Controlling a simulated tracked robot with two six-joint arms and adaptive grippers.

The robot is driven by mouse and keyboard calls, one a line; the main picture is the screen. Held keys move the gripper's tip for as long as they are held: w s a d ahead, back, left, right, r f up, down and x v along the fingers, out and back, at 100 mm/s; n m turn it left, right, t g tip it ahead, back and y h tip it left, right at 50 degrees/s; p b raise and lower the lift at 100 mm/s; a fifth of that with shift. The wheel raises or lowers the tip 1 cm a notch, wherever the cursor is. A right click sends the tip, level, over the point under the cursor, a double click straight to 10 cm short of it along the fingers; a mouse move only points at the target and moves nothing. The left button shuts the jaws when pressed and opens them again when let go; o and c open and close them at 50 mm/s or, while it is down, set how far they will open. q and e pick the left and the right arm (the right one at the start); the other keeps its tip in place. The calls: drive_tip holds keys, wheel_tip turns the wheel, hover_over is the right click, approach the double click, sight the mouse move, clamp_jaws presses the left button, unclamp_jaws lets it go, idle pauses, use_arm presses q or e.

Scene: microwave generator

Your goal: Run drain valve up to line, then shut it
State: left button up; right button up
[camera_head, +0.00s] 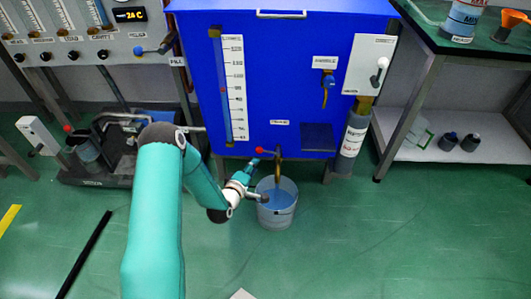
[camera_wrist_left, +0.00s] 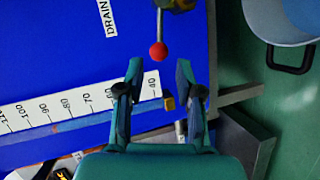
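The drain valve's lever with a red ball knob (camera_head: 259,150) is at the bottom of the blue cabinet, beside the brass spout (camera_head: 278,170). My left gripper (camera_head: 253,163) is just below it. In the left wrist view my left gripper (camera_wrist_left: 159,68) is open, with the red knob (camera_wrist_left: 158,51) just beyond and between its fingertips, apparently not gripped. A bucket (camera_head: 277,218) stands on the floor under the spout with blue liquid (camera_head: 282,194) inside. The cabinet's gauge scale (camera_head: 233,85) has a red mark; its liquid level is unclear. My right gripper is out of view.
The blue cabinet (camera_head: 280,80) rises behind the bucket. A valve with a blue handle (camera_head: 328,82) hangs on its front. A pump-like unit (camera_head: 115,150) stands on the left. A bench with a shelf (camera_head: 400,140) is right.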

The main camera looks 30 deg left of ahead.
sight(265, 151)
use_arm(q)
drive_tip(key=b+x, duration=0.3)
drive_tip(key=x, duration=0.8)
drive_tip(key=shift+w+f, duration=0.15)
drive_tip(key=shift+w, duration=0.15)
